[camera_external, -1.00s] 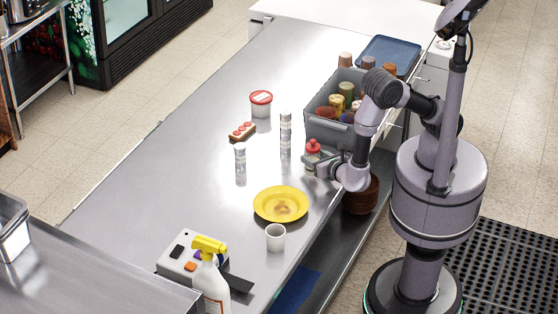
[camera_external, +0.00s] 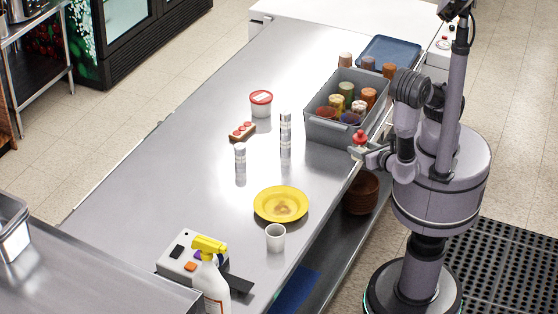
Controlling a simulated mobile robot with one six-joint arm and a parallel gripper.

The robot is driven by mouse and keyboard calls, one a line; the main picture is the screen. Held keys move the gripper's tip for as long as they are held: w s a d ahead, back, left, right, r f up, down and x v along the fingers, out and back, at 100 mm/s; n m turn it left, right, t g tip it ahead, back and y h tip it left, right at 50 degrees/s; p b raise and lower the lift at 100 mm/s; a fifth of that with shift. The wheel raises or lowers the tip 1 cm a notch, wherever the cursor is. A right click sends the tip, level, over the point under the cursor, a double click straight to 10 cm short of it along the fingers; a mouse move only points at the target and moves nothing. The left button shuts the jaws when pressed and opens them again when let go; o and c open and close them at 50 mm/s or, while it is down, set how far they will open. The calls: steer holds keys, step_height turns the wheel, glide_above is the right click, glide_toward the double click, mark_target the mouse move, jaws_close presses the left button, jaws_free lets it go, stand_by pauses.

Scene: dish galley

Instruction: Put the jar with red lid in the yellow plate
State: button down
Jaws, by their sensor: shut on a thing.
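A small jar with a red lid (camera_external: 360,137) is in my gripper (camera_external: 361,149), at the right edge of the counter beside the grey bin. My gripper is shut on it, and the fingers hide most of its lower body. The jar looks upright and appears raised. The yellow plate (camera_external: 262,213) lies on the steel counter to the lower left of my gripper, well apart from it. Its middle has a brownish patch, and nothing stands on it.
A grey bin (camera_external: 331,131) of several jars stands just left of my gripper. A white cup (camera_external: 276,239) stands close below the plate. Two shakers (camera_external: 285,135) (camera_external: 240,163), a red-topped tub (camera_external: 261,105) and a spray bottle (camera_external: 214,282) stand on the counter. Bare counter lies between gripper and plate.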

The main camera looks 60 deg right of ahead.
steer(key=shift+s+d+r, duration=0.1)
steer(key=shift+s, duration=0.15)
steer(key=w+a+f+n+y, duration=0.1)
steer(key=w+a, duration=0.1)
steer(key=a, duration=0.6)
steer(key=n+t+y+b, duration=0.1)
steer(key=n+y+b, duration=0.1)
steer(key=b, duration=0.3)
glide_above(284, 210)
steer(key=shift+s+d, duration=0.15)
steer(key=f+b, duration=0.1)
steer(key=f, duration=0.1)
steer(key=f+b, duration=0.1)
steer(key=shift+w+a+f, duration=0.2)
steer(key=shift+f, duration=0.15)
steer(key=shift+r, duration=0.2)
steer(key=shift+f, duration=0.1)
steer(key=c, duration=0.6)
jaws_free()
